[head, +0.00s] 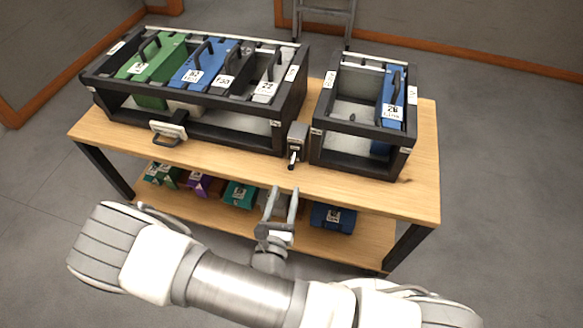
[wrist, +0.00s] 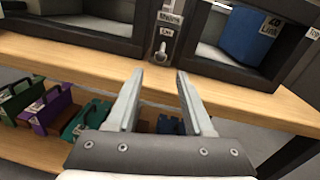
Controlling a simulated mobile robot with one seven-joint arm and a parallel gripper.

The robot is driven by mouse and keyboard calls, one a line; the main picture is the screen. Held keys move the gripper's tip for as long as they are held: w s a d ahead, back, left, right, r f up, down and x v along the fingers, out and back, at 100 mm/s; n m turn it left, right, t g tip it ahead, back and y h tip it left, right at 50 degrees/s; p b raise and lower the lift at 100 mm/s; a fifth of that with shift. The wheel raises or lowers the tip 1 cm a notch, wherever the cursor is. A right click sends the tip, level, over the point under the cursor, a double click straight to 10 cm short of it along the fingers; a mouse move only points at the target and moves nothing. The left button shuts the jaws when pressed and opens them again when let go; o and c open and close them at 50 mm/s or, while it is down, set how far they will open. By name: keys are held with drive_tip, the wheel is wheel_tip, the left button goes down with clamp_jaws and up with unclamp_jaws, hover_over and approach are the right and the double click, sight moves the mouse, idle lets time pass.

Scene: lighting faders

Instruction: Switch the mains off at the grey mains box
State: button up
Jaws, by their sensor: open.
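The grey mains box (head: 298,143) stands on the table between the two black racks, near the table's front edge. It has a small lever (head: 293,158) on its front with a pale tip. In the wrist view the mains box (wrist: 169,32) carries a "Mains" label at the top and a smaller label below it, with the lever (wrist: 162,48) under that. My gripper (head: 283,192) is open and empty, in front of the table edge and apart from the box. In the wrist view my gripper (wrist: 160,75) points towards the box, its fingers either side of the lever's line.
The large rack (head: 200,122) on the left holds green, blue and dark modules. The smaller rack (head: 345,148) on the right holds a blue module (head: 392,97). A handled plate (head: 168,132) hangs at the left rack's front. Several coloured modules lie on the lower shelf (head: 300,236).

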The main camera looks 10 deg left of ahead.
sight(292, 165)
drive_tip(key=w, duration=0.3)
drive_tip(key=w+b, duration=0.1)
drive_tip(key=w, duration=0.5)
drive_tip(key=shift+d, duration=0.25)
clamp_jaws()
